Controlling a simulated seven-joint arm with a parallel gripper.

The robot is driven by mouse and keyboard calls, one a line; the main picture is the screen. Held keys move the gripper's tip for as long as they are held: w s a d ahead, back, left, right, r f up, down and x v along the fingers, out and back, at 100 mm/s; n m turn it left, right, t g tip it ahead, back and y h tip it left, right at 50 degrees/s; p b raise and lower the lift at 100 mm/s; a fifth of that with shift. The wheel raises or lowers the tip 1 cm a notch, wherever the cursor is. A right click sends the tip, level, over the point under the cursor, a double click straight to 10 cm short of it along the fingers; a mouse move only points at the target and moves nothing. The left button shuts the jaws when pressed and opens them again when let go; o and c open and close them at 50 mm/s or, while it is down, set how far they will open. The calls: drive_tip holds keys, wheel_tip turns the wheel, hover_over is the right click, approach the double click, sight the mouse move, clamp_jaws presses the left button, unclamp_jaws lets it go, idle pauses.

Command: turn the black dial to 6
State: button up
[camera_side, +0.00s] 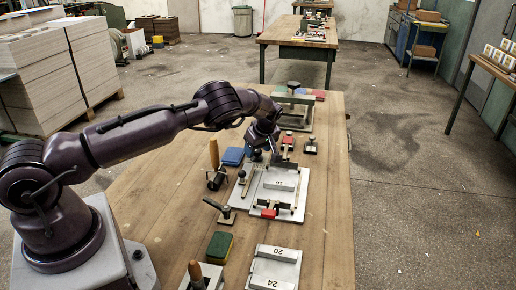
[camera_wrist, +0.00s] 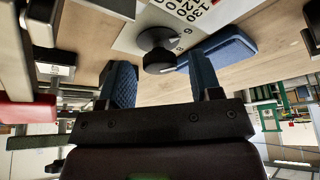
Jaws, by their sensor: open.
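The black dial (camera_wrist: 157,45) shows in the wrist view on a pale plate (camera_wrist: 135,38) with printed numbers. A 6 and an 8 are readable beside the dial; its pointer setting is not clear. In the side view, a small black knob that appears to be the dial (camera_side: 241,174) is at the left edge of the pale board (camera_side: 283,190). My gripper (camera_wrist: 158,62) is open, its two blue textured fingers apart on either side of the dial's place in the picture. Contact with the dial cannot be made out. In the side view my gripper (camera_side: 268,154) is above the board's far end.
A wooden-handled roller (camera_side: 214,165) stands to the left. Bare wooden tabletop (camera_side: 330,190) lies to the right.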

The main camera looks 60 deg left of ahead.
drive_tip(key=v, duration=1.3)
drive_tip(key=s+d+r+m+t+h, duration=0.1)
drive_tip(key=s+d+r+m+t, duration=0.1)
drive_tip(key=s+d+r+m, duration=0.4)
drive_tip(key=s+d+r+m+t+h, duration=0.1)
drive_tip(key=s+d+r+m, duration=0.5)
drive_tip(key=s, duration=0.9)
drive_tip(key=s+d+r+m+t+h, duration=0.2)
drive_tip(key=s+d+r+m, duration=0.4)
drive_tip(key=s, duration=0.5)
wheel_tip(320, 180, up, 3)
drive_tip(key=shift+s+d+f+t, duration=0.15)
drive_tip(key=shift+s+f+t, duration=0.05)
drive_tip(key=shift+s+t, duration=0.1)
